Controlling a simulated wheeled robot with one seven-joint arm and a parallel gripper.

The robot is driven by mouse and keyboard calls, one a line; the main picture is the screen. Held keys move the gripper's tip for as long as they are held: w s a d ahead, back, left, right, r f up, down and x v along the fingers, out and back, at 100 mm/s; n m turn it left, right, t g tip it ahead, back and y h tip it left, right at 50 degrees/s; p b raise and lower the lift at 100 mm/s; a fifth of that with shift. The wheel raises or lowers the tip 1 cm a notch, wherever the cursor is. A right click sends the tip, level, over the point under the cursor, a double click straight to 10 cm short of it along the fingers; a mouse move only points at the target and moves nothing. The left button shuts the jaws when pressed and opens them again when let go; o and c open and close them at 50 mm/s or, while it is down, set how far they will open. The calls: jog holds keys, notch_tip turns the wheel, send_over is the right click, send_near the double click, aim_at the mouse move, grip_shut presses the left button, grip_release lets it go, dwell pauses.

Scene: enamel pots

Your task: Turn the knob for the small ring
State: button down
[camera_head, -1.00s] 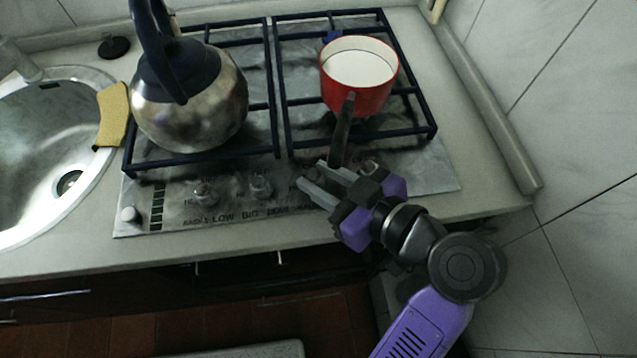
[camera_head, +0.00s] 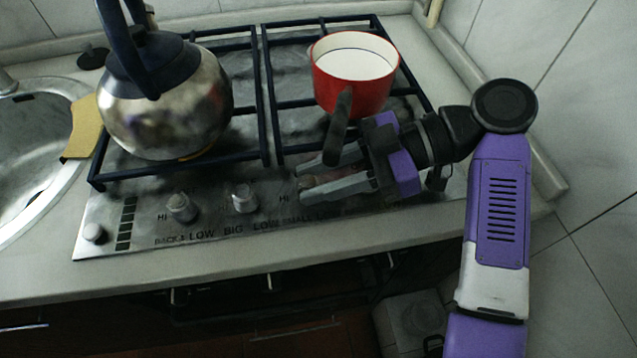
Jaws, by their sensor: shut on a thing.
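The small-ring knob (camera_head: 308,184) is on the hob's steel front panel (camera_head: 150,222), above the printed word SMALL. It is mostly hidden by my fingers. My gripper (camera_head: 307,182) comes in from the right, with its two grey fingers on either side of this knob and shut on it. Two more silvery knobs show to its left: one above the BIG label (camera_head: 244,198) and one above the BACK label (camera_head: 181,207). How far the gripped knob is turned cannot be told.
A red pot (camera_head: 352,85) with white contents stands on the right grate, its dark handle hanging just above my fingers. A steel kettle (camera_head: 165,105) stands on the left grate, with an orange glow beneath it.

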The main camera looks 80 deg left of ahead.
jog(key=shift+a+f+n+h+b, duration=0.15)
jog(key=shift+n+h+b, duration=0.6)
jog(key=shift+n+h, duration=0.65)
jog(key=shift+s+n+h, duration=0.1)
jog(key=shift+n+h, duration=0.2)
jog(key=shift+h, duration=0.3)
jog(key=c, duration=1.1)
grip_release()
jog(key=shift+o, duration=0.2)
jog(key=shift+t, duration=0.3)
